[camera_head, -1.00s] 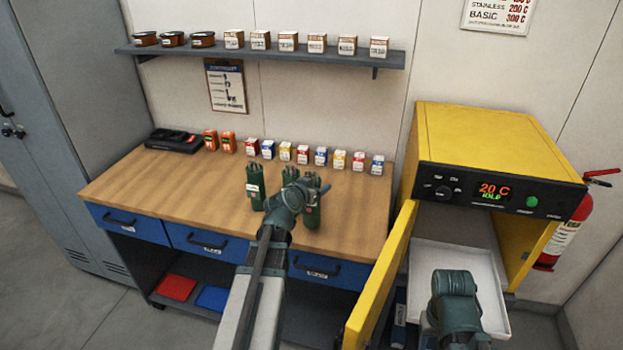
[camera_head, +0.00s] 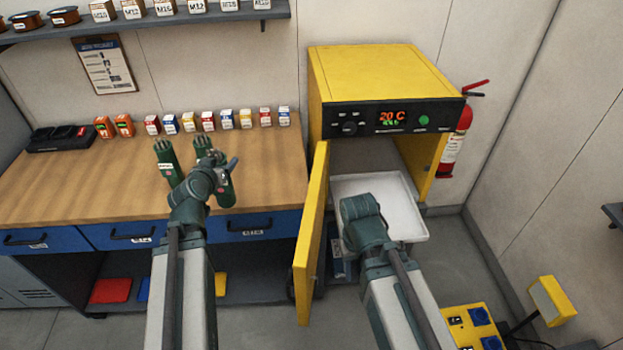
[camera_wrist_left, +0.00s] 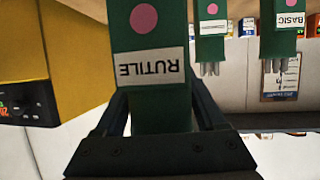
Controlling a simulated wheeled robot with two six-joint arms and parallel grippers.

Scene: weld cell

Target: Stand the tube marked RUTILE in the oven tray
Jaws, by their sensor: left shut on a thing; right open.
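The RUTILE tube (camera_wrist_left: 158,35) is green with a white label and a pink dot; its label reads upside down in the left wrist view. My left gripper (camera_wrist_left: 165,112) is shut on it. In the head view the held tube (camera_head: 227,190) is partly behind my left wrist, by the bench's front edge; I cannot tell if it touches the bench. Two other green tubes stand close by: the BASIC one (camera_wrist_left: 285,30) and another (camera_wrist_left: 211,30). The white oven tray (camera_head: 409,222) sits out at the open oven. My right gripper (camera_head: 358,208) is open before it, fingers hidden.
The yellow oven (camera_head: 385,65) shows 20 C; its door (camera_head: 312,235) swings open between bench and tray. Small boxes (camera_head: 190,122) line the back of the wooden bench (camera_head: 90,185). A fire extinguisher (camera_head: 455,140) hangs right of the oven. A yellow power box (camera_head: 475,325) stands lower right.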

